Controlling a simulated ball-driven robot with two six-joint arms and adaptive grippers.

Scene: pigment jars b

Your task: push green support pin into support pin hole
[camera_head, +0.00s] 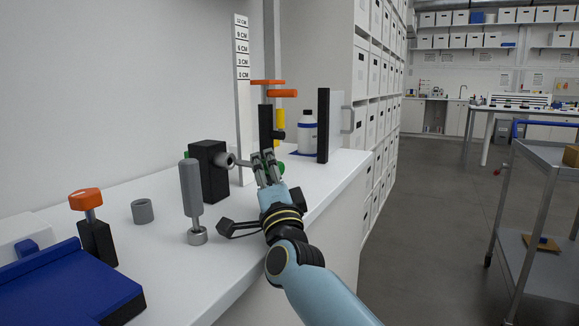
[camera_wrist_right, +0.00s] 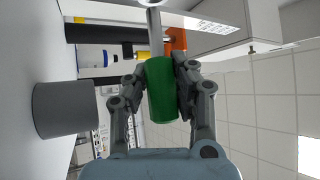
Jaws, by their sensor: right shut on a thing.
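My right gripper (camera_head: 264,160) is shut on the green support pin, beside the ruled post. In the right wrist view, the green support pin's thick green handle (camera_wrist_right: 161,90) sits between both fingers (camera_wrist_right: 160,82). Its thin grey shaft (camera_wrist_right: 154,32) points away from the gripper, toward a pale round part at the top edge of that view. In the head view the fingers hide most of the pin; only bits of green show. I cannot make out the support pin hole, nor whether the shaft tip touches anything. My left gripper is not in view.
The white upright post with cm marks (camera_head: 242,75) stands behind the gripper. A black block (camera_head: 208,171) with a grey knob, a grey-handled tool (camera_head: 191,188), a grey ring (camera_head: 143,211) and a white bottle (camera_head: 307,134) stand nearby. The counter's front right is mostly clear.

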